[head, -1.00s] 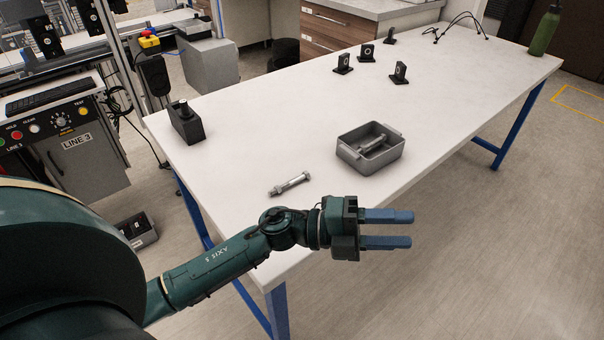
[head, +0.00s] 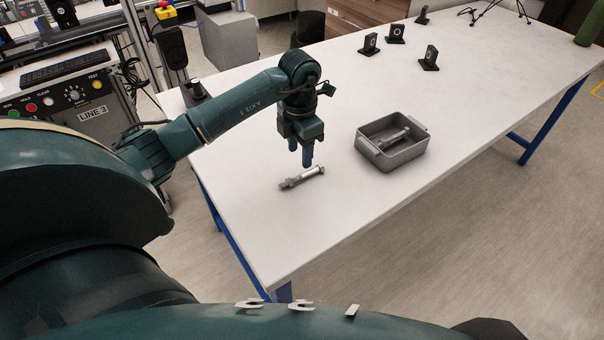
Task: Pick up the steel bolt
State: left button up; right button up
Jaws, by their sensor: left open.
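A steel bolt (head: 302,178) lies on the white table, left of the grey bin. My left gripper (head: 301,160) points down just above and behind the bolt, with its two blue fingers apart and nothing between them. I cannot tell exactly how high the fingertips are above the bolt. A second bolt (head: 394,139) lies inside the grey bin (head: 391,163). My right gripper is not in view.
The white table (head: 330,225) is clear in front of the bolt. Several small black brackets (head: 429,58) stand toward the back. A black block (head: 194,92) is partly hidden behind my left arm. A green bottle (head: 590,25) stands at the far right.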

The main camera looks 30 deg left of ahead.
aim_at(302, 174)
pick_arm(q)
jog(key=shift+w+d+f+p, duration=0.1)
jog(key=shift+f+p, duration=0.25)
jog(key=shift+f, duration=1.35)
jog(key=shift+d+f+p, duration=0.1)
jog(key=shift+f+p, duration=0.25)
jog(key=shift+f, duration=1.35)
jog(key=shift+c, duration=0.5)
grip_shut()
